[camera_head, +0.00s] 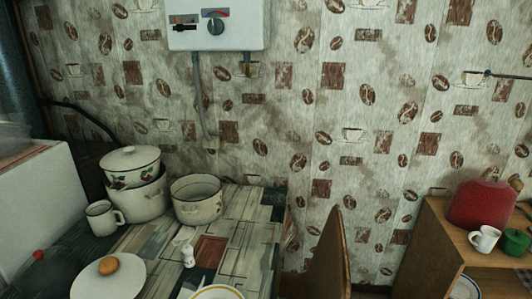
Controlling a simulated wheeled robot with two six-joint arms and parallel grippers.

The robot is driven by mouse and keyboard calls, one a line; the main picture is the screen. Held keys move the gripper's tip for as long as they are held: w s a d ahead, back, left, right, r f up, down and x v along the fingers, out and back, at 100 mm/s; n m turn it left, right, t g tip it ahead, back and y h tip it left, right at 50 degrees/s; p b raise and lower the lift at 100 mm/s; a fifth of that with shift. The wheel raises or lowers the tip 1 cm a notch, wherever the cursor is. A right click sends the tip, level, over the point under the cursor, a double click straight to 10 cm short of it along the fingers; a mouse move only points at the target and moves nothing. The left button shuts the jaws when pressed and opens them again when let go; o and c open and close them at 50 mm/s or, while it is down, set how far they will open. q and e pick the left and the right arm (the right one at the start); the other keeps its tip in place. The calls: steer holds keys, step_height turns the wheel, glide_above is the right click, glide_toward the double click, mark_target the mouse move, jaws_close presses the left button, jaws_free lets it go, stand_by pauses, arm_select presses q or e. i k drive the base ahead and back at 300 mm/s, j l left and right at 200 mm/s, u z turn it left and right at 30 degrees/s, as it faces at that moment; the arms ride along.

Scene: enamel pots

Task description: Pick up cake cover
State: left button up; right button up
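A dark, see-through dome with a red knob (47,274) stands at the lower left corner and looks like a cake cover. The frame's edge cuts it off. A red, rounded, box-like thing (482,203) stands on the wooden cabinet at the right; I cannot tell whether it is a cover too. Neither of my grippers shows in the head view.
On the patterned table (262,237) stand a lidded enamel pot (132,166) on another pot (145,199), an open pot (197,203), a mug (102,218), a plate (108,280) with a round bun, and a small white shaker (189,256). A chair back (331,255) stands right of the table.

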mark_target(51, 273)
steer(key=u, duration=1.7)
